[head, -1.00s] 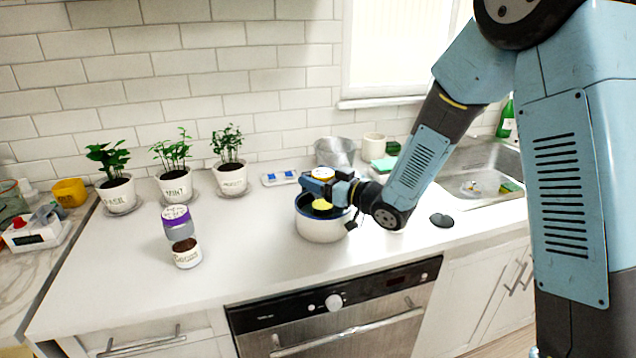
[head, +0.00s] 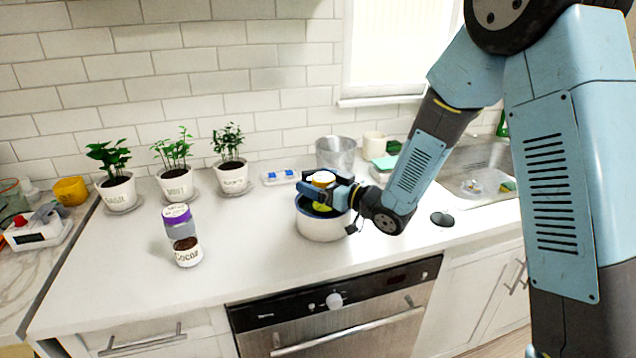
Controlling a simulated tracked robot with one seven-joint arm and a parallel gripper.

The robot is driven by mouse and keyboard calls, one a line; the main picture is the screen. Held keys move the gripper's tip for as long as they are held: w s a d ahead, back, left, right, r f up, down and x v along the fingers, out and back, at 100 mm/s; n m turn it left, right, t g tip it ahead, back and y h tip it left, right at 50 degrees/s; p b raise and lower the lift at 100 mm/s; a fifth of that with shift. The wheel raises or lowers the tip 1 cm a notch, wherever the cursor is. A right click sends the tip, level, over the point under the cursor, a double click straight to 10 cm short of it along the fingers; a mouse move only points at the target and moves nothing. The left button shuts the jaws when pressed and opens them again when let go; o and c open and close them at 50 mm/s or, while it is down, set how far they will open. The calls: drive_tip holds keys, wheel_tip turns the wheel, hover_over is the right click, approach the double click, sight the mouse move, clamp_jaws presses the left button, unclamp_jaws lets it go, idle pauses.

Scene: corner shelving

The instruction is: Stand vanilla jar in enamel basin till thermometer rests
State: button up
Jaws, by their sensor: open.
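The enamel basin (head: 322,228) is white with a dark blue rim and stands on the counter near its front edge, above the oven. A jar with a pale lid and yellow on its side, apparently the vanilla jar (head: 322,208), stands about upright in the basin. Its base is hidden by the basin wall. My gripper (head: 326,190) is open at the jar's upper part, over the basin; the exact finger gap is hard to see. I cannot make out a thermometer for certain.
A purple-lidded Cocoa jar (head: 187,243) stands to the left. Potted herbs (head: 177,185) line the wall. A small blue-and-white item (head: 280,177), a metal bucket (head: 336,153) and a white cup (head: 374,145) are behind. The sink (head: 478,170) is right.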

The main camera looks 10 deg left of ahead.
drive_tip(key=v, duration=1.2)
drive_tip(key=shift+r, duration=0.1)
